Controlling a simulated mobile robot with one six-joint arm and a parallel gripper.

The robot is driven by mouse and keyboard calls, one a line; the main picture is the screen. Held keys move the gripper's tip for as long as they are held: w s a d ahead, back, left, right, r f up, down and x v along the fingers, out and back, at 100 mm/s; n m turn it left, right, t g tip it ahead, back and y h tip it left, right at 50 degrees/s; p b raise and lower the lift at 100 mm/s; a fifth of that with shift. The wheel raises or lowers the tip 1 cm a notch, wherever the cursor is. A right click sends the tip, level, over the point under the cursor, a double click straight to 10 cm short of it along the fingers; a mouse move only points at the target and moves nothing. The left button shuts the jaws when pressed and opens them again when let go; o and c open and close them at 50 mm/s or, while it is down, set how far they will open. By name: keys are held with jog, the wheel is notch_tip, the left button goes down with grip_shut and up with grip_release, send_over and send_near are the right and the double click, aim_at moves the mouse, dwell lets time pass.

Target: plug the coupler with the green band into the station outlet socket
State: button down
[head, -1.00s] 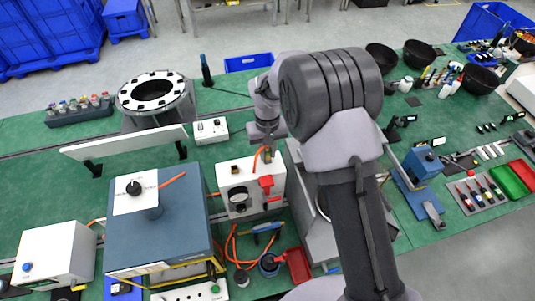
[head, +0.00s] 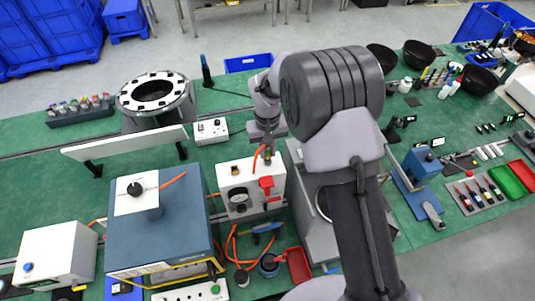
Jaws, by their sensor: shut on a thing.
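The station is a white box (head: 234,203) with a round gauge, a red lever (head: 267,187) and brass-coloured fittings on top. One brass fitting (head: 235,169) sits at its top left; I cannot tell which opening is the outlet socket. My gripper (head: 267,153) points down over the station's top right edge, small and partly hidden by its own wrist. It is shut on the end of an orange hose (head: 257,158), which seems to carry the coupler. The green band is too small to make out, and I cannot tell whether the coupler touches the station.
A large blue-grey box (head: 165,235) stands left of the station, and a grey machine (head: 308,190) stands close on its right. Orange hoses, a red tray (head: 298,264) and round dark parts lie in front. A white switch box (head: 211,131) is behind.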

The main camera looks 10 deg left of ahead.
jog(key=shift+r+p, duration=1.3)
jog(key=shift+r, duration=1.15)
jog(key=c, duration=2)
grip_release()
grip_shut()
